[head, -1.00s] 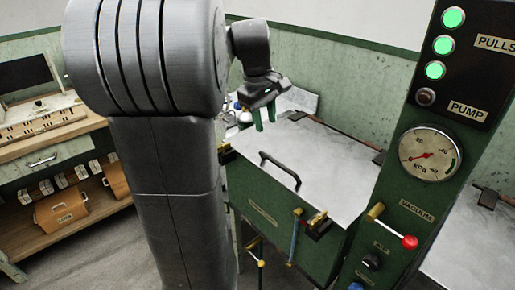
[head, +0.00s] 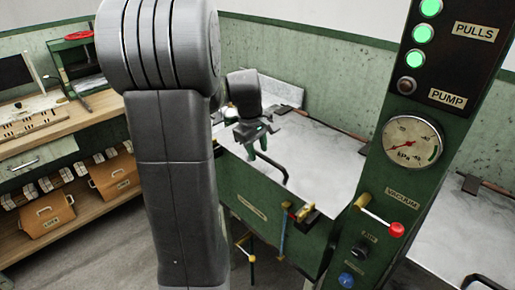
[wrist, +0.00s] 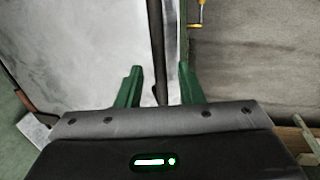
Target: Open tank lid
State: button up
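The tank (head: 240,205) is a green box with a pale grey metal lid (head: 325,155) lying flat on top. A black bar handle (head: 276,165) stands near the lid's front edge, partly hidden by my gripper. My gripper (head: 258,149) is above the lid at the handle's left end, green fingers pointing down. In the wrist view my gripper (wrist: 158,85) is open, with the dark handle bar (wrist: 157,45) running between the fingertips. I cannot tell whether either finger touches the bar. A brass latch (head: 307,212) sits at the tank's front edge.
A green control column with a vacuum gauge (head: 411,142) and a red-knobbed lever (head: 396,229) stands close on the right. A wooden bench (head: 60,120) with wooden boxes below is at left. Another grey-topped tank (head: 465,235) lies beyond the column.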

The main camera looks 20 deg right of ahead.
grip_shut()
